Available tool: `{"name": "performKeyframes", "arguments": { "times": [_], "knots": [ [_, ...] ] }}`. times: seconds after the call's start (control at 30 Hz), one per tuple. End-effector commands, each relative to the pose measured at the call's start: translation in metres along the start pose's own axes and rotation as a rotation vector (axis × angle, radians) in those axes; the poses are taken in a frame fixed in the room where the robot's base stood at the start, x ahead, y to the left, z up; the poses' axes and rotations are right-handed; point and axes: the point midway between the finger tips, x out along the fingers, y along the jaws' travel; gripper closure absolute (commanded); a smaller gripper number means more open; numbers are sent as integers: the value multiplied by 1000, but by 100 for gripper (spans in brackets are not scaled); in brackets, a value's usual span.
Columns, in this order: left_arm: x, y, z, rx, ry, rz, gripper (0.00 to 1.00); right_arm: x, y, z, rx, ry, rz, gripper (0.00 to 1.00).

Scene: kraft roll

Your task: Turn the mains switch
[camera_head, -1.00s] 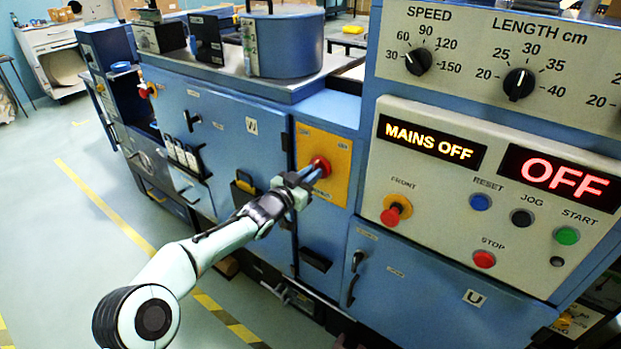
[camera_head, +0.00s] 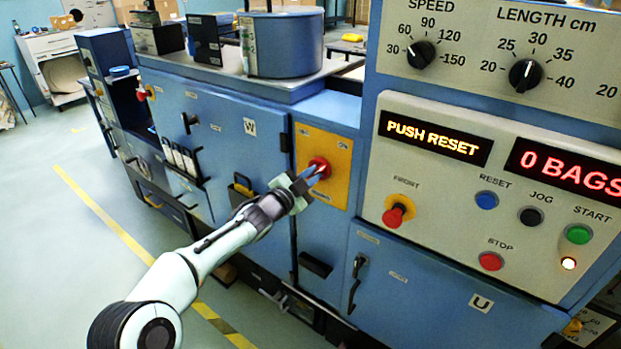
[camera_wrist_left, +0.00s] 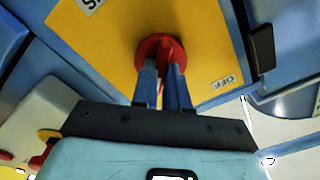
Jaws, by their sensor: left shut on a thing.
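The mains switch (camera_head: 319,166) is a red rotary knob on a yellow plate (camera_head: 338,152) on the blue machine front. My left gripper (camera_head: 312,176) reaches it from the lower left and is shut on the knob. In the left wrist view the two blue fingers (camera_wrist_left: 162,85) close on the red switch (camera_wrist_left: 160,48), and the word OFF shows on the plate. The fingers hide part of the knob's grip. The upper display (camera_head: 434,137) reads PUSH RESET and the lower-right display (camera_head: 566,172) reads 0 BAGS. My right gripper is not in view.
The control panel has a blue reset button (camera_head: 486,200), a black jog button (camera_head: 531,216), a green start button (camera_head: 578,234) and a red stop button (camera_head: 491,261). A red front emergency knob (camera_head: 395,215) sticks out nearby. Open floor lies at left.

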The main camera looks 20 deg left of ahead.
Motion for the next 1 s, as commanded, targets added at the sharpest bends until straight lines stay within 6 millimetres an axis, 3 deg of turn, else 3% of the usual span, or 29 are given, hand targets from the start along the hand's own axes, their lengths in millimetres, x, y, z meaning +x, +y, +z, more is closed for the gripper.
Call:
{"name": "performKeyframes", "arguments": {
  "times": [0.53,0.57,0.6,1.0],
  "knots": [
    [0,0,0,26,0,1,100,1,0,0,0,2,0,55],
    [0,0,0,26,0,1,76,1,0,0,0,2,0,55],
    [0,0,0,25,0,0,63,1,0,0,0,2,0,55],
    [-5,0,0,23,-1,0,61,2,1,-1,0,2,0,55]
  ]
}}
